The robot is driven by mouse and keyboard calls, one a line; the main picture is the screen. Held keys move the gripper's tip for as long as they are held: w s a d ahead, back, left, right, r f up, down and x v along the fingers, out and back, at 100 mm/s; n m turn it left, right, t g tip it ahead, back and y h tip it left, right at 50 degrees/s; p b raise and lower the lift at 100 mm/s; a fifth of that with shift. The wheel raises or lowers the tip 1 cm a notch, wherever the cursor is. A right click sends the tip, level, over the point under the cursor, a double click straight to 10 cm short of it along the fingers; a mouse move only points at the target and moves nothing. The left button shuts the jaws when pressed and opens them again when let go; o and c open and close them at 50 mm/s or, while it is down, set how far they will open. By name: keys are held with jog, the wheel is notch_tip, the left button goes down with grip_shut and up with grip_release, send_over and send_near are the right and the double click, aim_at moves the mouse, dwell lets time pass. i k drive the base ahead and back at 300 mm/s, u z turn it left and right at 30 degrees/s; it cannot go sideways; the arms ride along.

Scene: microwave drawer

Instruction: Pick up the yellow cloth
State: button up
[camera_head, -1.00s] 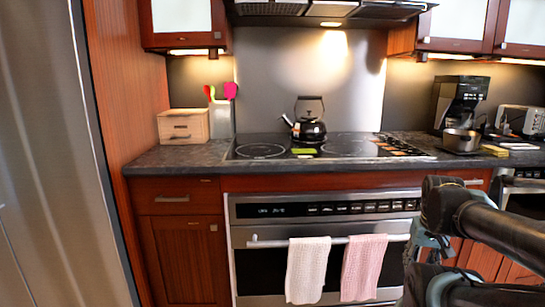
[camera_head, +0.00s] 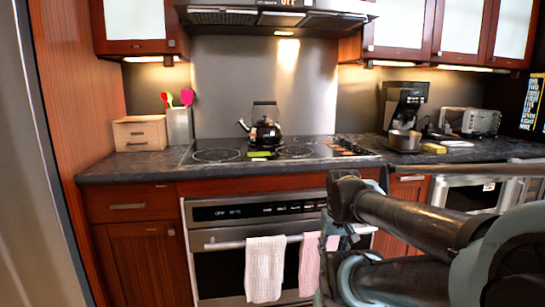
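A small folded yellow piece (camera_head: 433,148), which looks like the cloth, lies on the counter just right of a metal pot (camera_head: 405,140). A yellow-green flat item (camera_head: 261,155) lies on the cooktop in front of the black kettle; I cannot tell whether it is cloth. My arm reaches in from the lower right, its dark end with teal parts in front of the oven. My gripper (camera_head: 335,235) seems to be at that end, apart from both yellow items. Its fingers are not clear enough to tell open from shut, and I see nothing held.
A black kettle (camera_head: 264,130) stands on the cooktop (camera_head: 215,155). A coffee maker (camera_head: 402,102) and toaster (camera_head: 470,121) stand at the back right. A white towel (camera_head: 265,270) and a partly hidden pink towel (camera_head: 309,265) hang on the oven handle. The left counter front is clear.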

aim_at(431, 148)
jog(key=k, duration=0.45)
jog(key=z, duration=0.75)
jog(key=i, duration=1.75)
jog(key=z, duration=0.45)
